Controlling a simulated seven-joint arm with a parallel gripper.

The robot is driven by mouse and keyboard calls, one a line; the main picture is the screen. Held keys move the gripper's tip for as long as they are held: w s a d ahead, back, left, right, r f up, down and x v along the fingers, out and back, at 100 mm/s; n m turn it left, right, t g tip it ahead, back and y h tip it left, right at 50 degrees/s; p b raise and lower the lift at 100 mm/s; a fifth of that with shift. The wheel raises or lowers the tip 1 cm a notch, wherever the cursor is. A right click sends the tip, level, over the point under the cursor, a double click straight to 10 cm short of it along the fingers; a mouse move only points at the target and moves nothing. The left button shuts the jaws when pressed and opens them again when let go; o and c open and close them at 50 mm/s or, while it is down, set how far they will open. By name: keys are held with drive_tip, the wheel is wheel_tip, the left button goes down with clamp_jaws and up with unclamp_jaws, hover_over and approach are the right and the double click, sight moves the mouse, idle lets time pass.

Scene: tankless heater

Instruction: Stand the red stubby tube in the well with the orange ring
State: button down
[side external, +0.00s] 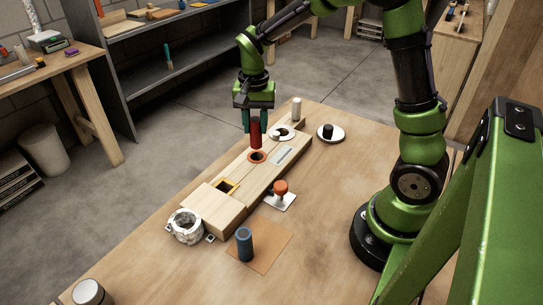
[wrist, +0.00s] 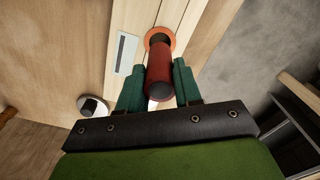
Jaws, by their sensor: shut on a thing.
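The red stubby tube (side external: 255,133) is held upright in my gripper (side external: 250,122). In the wrist view the red tube (wrist: 159,72) sits between the two green fingers of my gripper (wrist: 159,88). The well with the orange ring (side external: 257,157) is a dark round hole in the wooden block, right below the tube in the side view. In the wrist view the orange ring (wrist: 160,36) shows just past the tube's far end, which partly covers the hole. I cannot tell whether the tube's lower end is above the hole or just at it.
The long wooden block (side external: 217,203) also has a square yellow-framed well (side external: 227,187) and a white-ringed well (side external: 282,133). A blue tube (side external: 244,244) stands on an orange mat (side external: 268,238). An orange-topped piece (side external: 281,188), a dark peg on a white disc (side external: 330,132) and a white ring-shaped part (side external: 186,227) stand nearby.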

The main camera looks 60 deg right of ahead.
sight(256, 144)
drive_tip(key=shift+f, duration=0.15)
drive_tip(key=shift+f, duration=1.5)
drive_tip(key=shift+f, duration=1.75)
idle(1.3)
drive_tip(key=c, duration=0.7)
unclamp_jaws()
wheel_tip(256, 144, up, 17)
